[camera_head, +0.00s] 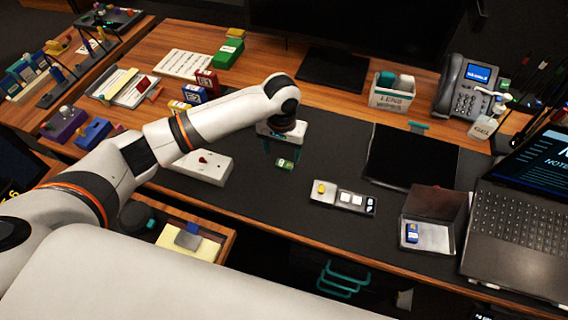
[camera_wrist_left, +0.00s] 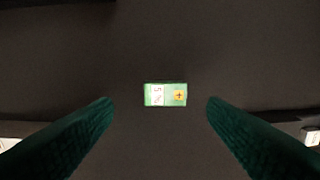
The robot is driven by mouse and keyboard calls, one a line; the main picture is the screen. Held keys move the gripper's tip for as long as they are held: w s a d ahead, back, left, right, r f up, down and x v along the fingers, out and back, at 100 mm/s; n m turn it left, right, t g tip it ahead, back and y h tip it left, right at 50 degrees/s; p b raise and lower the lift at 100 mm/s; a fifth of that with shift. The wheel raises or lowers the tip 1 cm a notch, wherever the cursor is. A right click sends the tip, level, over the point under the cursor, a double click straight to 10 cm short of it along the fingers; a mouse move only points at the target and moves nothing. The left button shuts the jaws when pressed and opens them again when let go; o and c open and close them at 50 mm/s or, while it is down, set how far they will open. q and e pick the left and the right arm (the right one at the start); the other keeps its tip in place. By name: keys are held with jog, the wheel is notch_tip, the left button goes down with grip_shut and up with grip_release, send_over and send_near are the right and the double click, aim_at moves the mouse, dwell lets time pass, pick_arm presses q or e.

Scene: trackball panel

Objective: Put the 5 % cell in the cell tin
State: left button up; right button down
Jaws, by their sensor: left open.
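The small green cell (camera_head: 285,164) lies on the dark desk mat. In the left wrist view the cell (camera_wrist_left: 166,95) lies crosswise in the middle, with a white label that seems to read 5 % and a plus mark on an orange spot. My left gripper (camera_head: 281,150) is above it, open and empty. In the wrist view its two teal fingers are on either side of the cell, apart from it. An open metal tin (camera_head: 435,239) with a raised lid, likely the cell tin, stands at the right on the mat and holds a blue cell (camera_head: 412,232). My right gripper is out of view.
A small panel (camera_head: 329,198) with a yellow ball and white keys sits between cell and tin. A white box with a red knob (camera_head: 203,167) is at the left. A laptop (camera_head: 520,235) stands right of the tin, a black pad (camera_head: 411,158) behind it.

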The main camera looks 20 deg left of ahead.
aim_at(284, 164)
pick_arm(q)
jog(key=f, duration=0.4)
jog(key=shift+s+d+f, duration=0.15)
jog(key=shift+d+f, duration=0.1)
jog(key=shift+f, duration=0.05)
jog(key=shift+r, duration=0.1)
jog(key=c, duration=1.2)
